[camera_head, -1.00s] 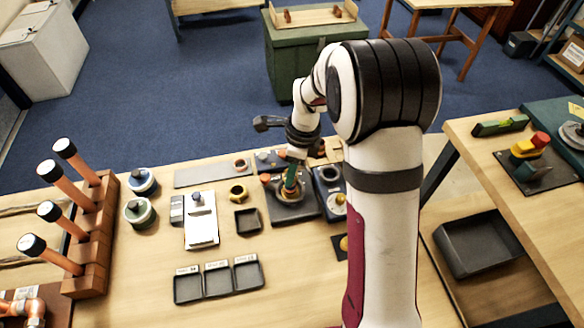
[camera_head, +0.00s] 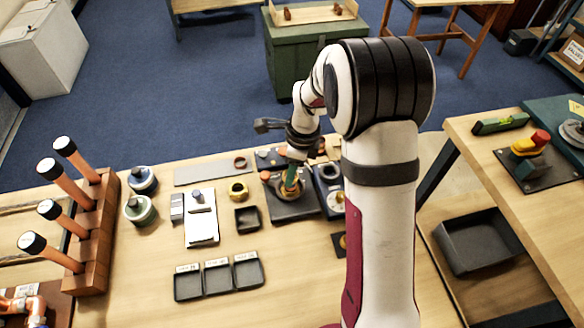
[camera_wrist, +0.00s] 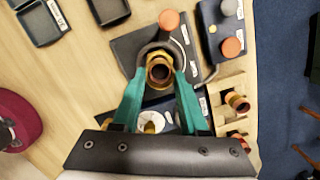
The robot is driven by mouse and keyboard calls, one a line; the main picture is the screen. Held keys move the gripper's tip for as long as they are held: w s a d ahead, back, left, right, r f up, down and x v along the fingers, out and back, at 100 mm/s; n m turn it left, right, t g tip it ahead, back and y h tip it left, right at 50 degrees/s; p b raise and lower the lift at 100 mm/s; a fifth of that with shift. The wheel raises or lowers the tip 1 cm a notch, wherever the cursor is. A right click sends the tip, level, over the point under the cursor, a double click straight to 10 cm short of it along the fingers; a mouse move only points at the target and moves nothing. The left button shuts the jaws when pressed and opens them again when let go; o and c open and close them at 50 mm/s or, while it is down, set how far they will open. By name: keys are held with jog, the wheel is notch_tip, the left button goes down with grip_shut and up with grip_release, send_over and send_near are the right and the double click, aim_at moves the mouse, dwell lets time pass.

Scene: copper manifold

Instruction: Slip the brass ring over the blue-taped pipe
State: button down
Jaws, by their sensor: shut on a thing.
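My gripper (camera_wrist: 156,77) has teal fingers pointing down at the dark plate on the bench. Its fingertips are shut on a brass ring (camera_wrist: 152,62), seen from above in the wrist view. A round copper-brown rim with a dark centre (camera_wrist: 160,71) shows inside the ring; I cannot tell whether the ring is around a pipe there. In the head view the teal fingers (camera_head: 291,176) and a small gold part (camera_head: 290,191) show over the dark plate (camera_head: 290,210). No blue tape can be made out, so I cannot tell which pipe carries it.
An orange-topped post (camera_wrist: 169,20) stands just beyond the fingertips, with another (camera_wrist: 231,47) to the right. A wooden holder (camera_wrist: 232,103) with copper fittings is at right.

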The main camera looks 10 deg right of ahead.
jog(key=shift+f, duration=0.2)
jog(key=shift+c, duration=1.8)
grip_release()
jog(key=shift+o, duration=0.2)
jog(key=o, duration=0.3)
notch_tip(320, 180, up, 8)
